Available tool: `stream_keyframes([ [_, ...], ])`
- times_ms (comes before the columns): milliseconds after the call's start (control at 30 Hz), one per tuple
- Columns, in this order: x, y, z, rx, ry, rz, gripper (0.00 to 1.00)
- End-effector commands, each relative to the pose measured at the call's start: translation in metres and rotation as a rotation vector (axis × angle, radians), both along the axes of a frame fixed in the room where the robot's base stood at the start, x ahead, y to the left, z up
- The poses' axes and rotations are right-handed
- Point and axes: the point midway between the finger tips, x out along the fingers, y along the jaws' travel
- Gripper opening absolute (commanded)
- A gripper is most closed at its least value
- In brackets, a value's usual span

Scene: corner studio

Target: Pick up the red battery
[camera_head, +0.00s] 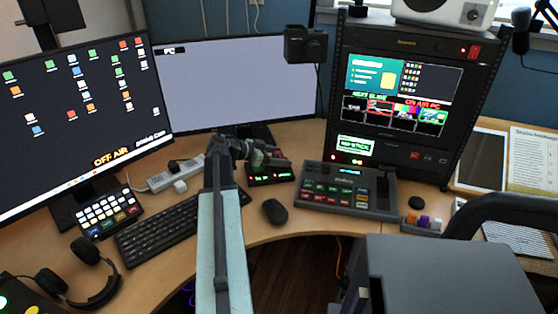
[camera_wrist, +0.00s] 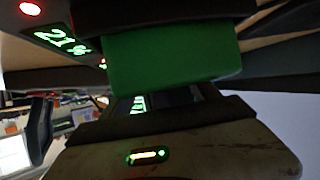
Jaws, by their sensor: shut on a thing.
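My gripper (camera_head: 250,150) is over the back middle of the desk, beside a small dark charger (camera_head: 270,174) with lit displays. In the wrist view a plain green block (camera_wrist: 172,58), perhaps a battery, sits between the dark parts of my gripper, which is shut on it. Part of the block is hidden by them. The charger's edge shows in the wrist view with a green "21 %" display (camera_wrist: 62,38) and a red light. I cannot tell whether the block is clear of the charger. No red battery can be made out.
A keyboard (camera_head: 158,229) and a mouse (camera_head: 275,211) lie in front of the charger. A switcher panel (camera_head: 345,190) stands right of it, a power strip (camera_head: 176,174) left. Two monitors (camera_head: 240,85) stand behind. A small holder (camera_head: 421,224) sits at the right.

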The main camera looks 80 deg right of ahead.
Motion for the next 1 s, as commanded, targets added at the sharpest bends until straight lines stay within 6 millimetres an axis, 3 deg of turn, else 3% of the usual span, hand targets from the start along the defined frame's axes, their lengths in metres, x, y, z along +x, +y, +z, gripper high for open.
stream_keyframes([
  [267, 0.0, 0.0, 0.022, 0.0, 0.0, 0.0, 0.19],
  [600, 0.0, 0.0, 0.092, 0.0, 0.0, 0.0, 0.19],
  [867, 0.0, 0.001, 0.105, 0.0, 0.0, -0.001, 0.19],
  [1000, -0.004, 0.011, 0.141, 0.001, 0.0, -0.013, 0.19],
])
